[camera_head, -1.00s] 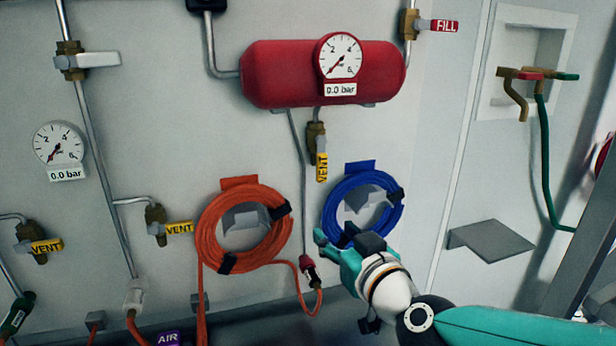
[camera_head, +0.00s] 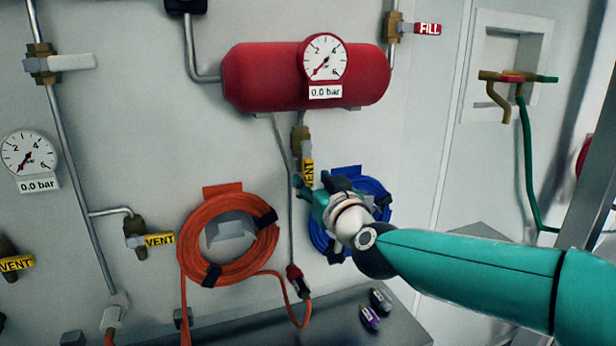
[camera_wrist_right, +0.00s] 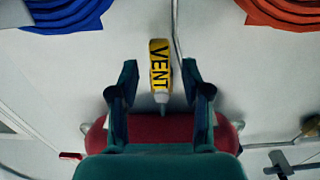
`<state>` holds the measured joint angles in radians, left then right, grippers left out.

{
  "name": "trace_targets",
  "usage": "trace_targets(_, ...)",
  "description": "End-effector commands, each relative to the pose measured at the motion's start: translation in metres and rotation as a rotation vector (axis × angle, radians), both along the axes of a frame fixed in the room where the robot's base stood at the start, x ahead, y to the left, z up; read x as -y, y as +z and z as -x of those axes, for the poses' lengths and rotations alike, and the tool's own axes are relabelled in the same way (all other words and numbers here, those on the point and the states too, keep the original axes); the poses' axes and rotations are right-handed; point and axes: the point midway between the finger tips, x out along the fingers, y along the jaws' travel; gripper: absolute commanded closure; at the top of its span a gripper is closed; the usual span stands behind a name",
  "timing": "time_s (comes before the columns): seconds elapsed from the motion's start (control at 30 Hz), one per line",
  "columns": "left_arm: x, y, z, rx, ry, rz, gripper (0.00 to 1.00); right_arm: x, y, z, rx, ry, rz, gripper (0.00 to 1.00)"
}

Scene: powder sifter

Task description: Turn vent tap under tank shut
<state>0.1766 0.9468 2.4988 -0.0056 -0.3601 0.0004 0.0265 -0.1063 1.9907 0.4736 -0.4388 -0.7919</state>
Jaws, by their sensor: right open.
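The red tank (camera_head: 265,80) is on the wall with a gauge (camera_head: 324,60) reading 0.0 bar. Under it hangs a brass vent tap (camera_head: 299,137) with a yellow VENT handle (camera_head: 308,172) pointing down along the pipe. My right gripper (camera_head: 303,186) is at the handle's lower end, in front of the blue hose. In the right wrist view, the VENT handle (camera_wrist_right: 159,66) lies between the two open fingers (camera_wrist_right: 161,82), with a gap on each side. The tap body is mostly hidden there. My left gripper is not in view.
A blue hose coil (camera_head: 377,190) hangs behind my right gripper and an orange hose coil (camera_head: 228,238) hangs to the left. Another VENT tap (camera_head: 137,237) is further left. A FILL tap (camera_head: 393,27) is right above the tank. Small cylinders (camera_head: 370,316) lie on the ledge below.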

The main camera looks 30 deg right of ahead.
Motion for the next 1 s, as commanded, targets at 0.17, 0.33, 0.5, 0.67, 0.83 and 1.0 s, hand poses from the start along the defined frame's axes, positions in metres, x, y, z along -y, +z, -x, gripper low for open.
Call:
trace_targets(0.17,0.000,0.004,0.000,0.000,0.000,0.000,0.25,0.006,0.000,-0.025,-0.001,0.001,0.001,0.52)
trace_targets(0.33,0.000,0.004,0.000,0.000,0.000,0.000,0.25,0.008,0.000,-0.035,-0.001,0.001,-0.001,0.52)
trace_targets(0.5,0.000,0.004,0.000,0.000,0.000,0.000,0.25,0.008,0.000,-0.036,-0.001,0.002,0.000,0.52)
trace_targets(0.67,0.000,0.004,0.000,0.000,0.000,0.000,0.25,0.007,0.000,-0.036,0.000,0.002,-0.001,0.59)
trace_targets(0.83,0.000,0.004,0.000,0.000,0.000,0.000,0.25,0.007,0.000,-0.036,0.000,0.002,-0.001,0.87)
trace_targets(1.0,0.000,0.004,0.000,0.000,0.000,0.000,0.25,0.007,0.000,-0.036,0.000,0.002,-0.001,1.00)
